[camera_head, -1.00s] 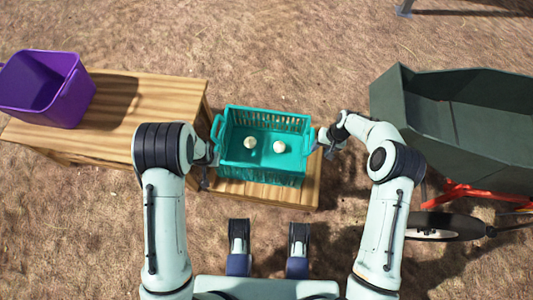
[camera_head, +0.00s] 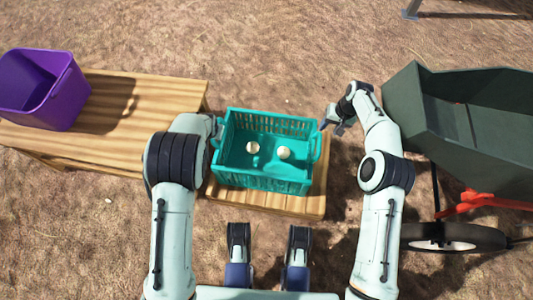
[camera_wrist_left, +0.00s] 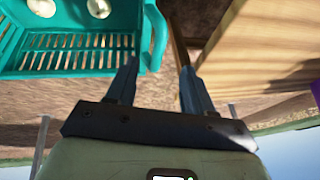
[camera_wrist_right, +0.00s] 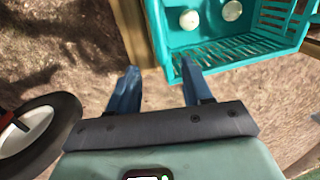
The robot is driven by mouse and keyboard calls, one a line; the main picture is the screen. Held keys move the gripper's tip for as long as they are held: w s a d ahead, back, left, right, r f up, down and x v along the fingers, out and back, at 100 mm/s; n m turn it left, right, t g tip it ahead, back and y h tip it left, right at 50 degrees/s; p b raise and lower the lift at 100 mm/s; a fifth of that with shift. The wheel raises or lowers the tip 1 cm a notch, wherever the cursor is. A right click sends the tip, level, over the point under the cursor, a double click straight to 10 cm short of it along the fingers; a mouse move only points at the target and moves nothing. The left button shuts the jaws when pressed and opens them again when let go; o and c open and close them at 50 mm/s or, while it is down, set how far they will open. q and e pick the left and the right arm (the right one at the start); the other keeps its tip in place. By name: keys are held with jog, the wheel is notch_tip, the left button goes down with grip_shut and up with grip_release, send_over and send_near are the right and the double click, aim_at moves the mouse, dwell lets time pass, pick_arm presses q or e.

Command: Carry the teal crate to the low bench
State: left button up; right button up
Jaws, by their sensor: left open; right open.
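The teal crate (camera_head: 265,181) rests upright on the low wooden bench (camera_head: 313,200), slightly askew to it. Two pale onions (camera_head: 253,147) lie inside the crate. My right gripper (camera_head: 337,122) is open and empty, just right of the crate's right handle and apart from it. The right wrist view shows its spread fingers (camera_wrist_right: 159,70) beside the crate (camera_wrist_right: 215,50). My left gripper (camera_wrist_left: 158,72) is open near the crate's left handle (camera_wrist_left: 156,35), which shows just ahead of the gap between its fingers. In the head view my left forearm mostly hides that gripper.
A taller wooden table (camera_head: 150,95) stands left of the bench, with a purple bin (camera_head: 60,100) on it. A dark green wheelbarrow (camera_head: 435,125) stands close to my right arm, its wheel (camera_head: 435,238) in front. Open ground lies behind the crate.

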aim_at(321, 138)
pick_arm(q)
jog(key=x, duration=1.1)
pick_arm(e)
jog(key=f, duration=0.3)
jog(key=a+f, duration=0.1)
jog(key=f, duration=0.3)
jog(key=a+f, duration=0.1)
jog(key=f, duration=0.2)
jog(key=shift+w+f, duration=0.1)
jog(key=shift+f, duration=0.3)
pick_arm(q)
grip_shut()
pick_arm(e)
grip_shut()
pick_arm(q)
jog(key=shift+r, duration=0.1)
pick_arm(e)
jog(key=shift+w+r, duration=0.1)
